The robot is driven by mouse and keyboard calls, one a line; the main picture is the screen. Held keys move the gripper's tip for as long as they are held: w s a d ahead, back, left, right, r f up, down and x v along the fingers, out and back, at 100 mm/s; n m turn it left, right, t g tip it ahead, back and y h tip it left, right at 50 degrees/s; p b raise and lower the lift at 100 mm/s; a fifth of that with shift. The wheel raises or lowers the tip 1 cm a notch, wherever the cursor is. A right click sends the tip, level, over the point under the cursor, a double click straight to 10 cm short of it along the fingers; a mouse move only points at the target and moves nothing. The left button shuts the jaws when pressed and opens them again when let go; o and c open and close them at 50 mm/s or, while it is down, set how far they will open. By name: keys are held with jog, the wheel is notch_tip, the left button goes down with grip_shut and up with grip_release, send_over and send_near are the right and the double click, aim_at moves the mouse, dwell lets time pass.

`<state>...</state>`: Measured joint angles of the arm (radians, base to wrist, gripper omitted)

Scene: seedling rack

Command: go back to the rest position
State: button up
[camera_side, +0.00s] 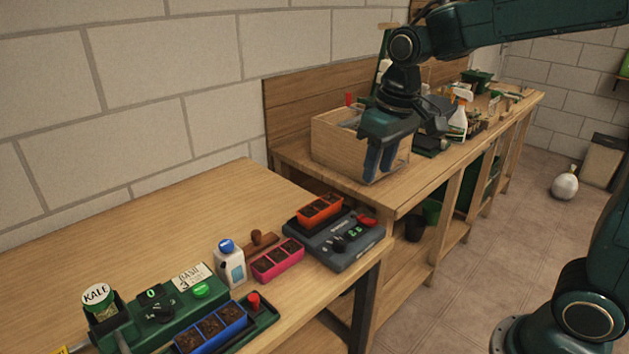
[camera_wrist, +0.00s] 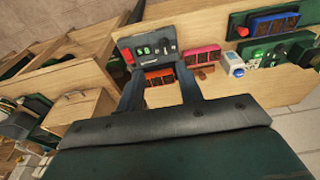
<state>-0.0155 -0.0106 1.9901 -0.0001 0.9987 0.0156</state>
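My gripper (camera_side: 379,168) hangs in the air in the side view, fingers down, in front of a wooden crate on the back bench. In the wrist view its two fingers (camera_wrist: 159,84) stand apart with nothing between them, so it is open and empty. On the front table are an orange seedling tray (camera_side: 320,210) on a grey device (camera_side: 335,250), a pink tray (camera_side: 278,262) and a blue tray (camera_side: 211,329) on a green device (camera_side: 165,310). All are clear of my gripper.
The wooden crate (camera_side: 335,147) stands close behind my gripper. A white bottle with blue cap (camera_side: 230,264), a wooden stamp (camera_side: 259,241) and a KALE-labelled pot (camera_side: 98,299) stand on the table. A spray bottle (camera_side: 459,120) is farther back. The left table top is bare.

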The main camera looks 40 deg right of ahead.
jog(key=s+r+t, duration=0.1)
jog(key=s+t, duration=0.2)
jog(key=s, duration=1.4)
jog(key=shift+s+d+t, duration=0.3)
jog(key=shift+s+t, duration=0.1)
